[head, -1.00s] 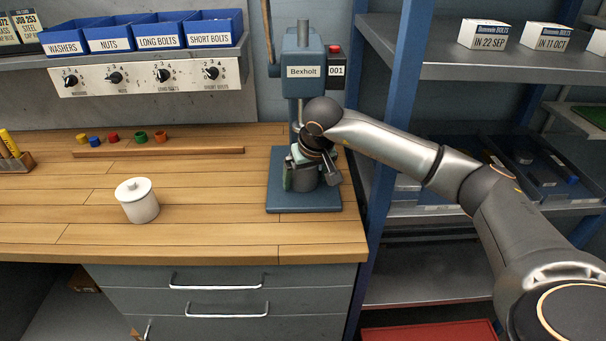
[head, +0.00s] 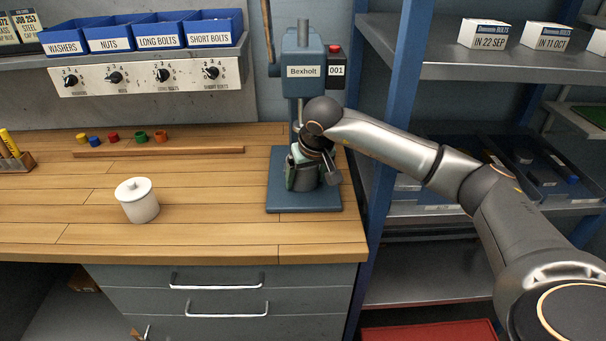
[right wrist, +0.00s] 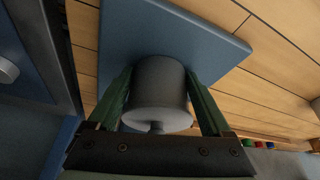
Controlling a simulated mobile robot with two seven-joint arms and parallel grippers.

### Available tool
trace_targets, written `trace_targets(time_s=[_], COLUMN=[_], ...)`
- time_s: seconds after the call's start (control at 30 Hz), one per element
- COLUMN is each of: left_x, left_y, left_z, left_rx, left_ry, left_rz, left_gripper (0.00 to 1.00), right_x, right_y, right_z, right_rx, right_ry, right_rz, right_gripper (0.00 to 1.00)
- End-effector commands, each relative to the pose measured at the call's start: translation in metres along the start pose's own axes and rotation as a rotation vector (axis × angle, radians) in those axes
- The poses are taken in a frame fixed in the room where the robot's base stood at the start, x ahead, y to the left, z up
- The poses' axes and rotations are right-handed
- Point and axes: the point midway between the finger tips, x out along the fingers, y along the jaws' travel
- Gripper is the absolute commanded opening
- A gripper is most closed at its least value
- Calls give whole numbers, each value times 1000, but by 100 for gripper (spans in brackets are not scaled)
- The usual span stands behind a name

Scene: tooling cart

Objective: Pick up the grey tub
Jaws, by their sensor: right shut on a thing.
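The grey tub (right wrist: 158,85) is a small round lidded pot with a knob. It is on the blue base plate of the press, between the green fingers of my right gripper (right wrist: 160,74), which is shut on its sides. In the head view the right gripper (head: 305,176) points down under the press head, and its wrist hides most of the tub. Whether the tub touches the plate is hard to tell. My left gripper is not in view.
The blue press (head: 304,77) rises right behind the gripper, its base plate (head: 300,203) on the wooden bench. A white lidded pot (head: 138,204) stands to the left with clear bench between. A blue shelf post (head: 393,100) is close on the right.

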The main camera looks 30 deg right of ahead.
Motion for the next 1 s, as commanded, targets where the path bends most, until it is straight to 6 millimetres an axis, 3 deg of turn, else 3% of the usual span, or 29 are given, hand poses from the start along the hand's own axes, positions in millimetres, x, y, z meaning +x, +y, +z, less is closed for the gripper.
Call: trace_targets(time_s=[0.47,0.67,1.0], left_x=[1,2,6], left_y=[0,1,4], left_z=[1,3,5], left_rx=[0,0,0], left_ry=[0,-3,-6], left_rz=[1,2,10], left_gripper=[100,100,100], right_x=[-11,-33,-88], right_y=[0,0,-1], right_z=[3,18,65], right_rx=[0,-1,-2], right_ry=[3,4,5], right_rz=[-1,0,1], right_gripper=[0,0,0])
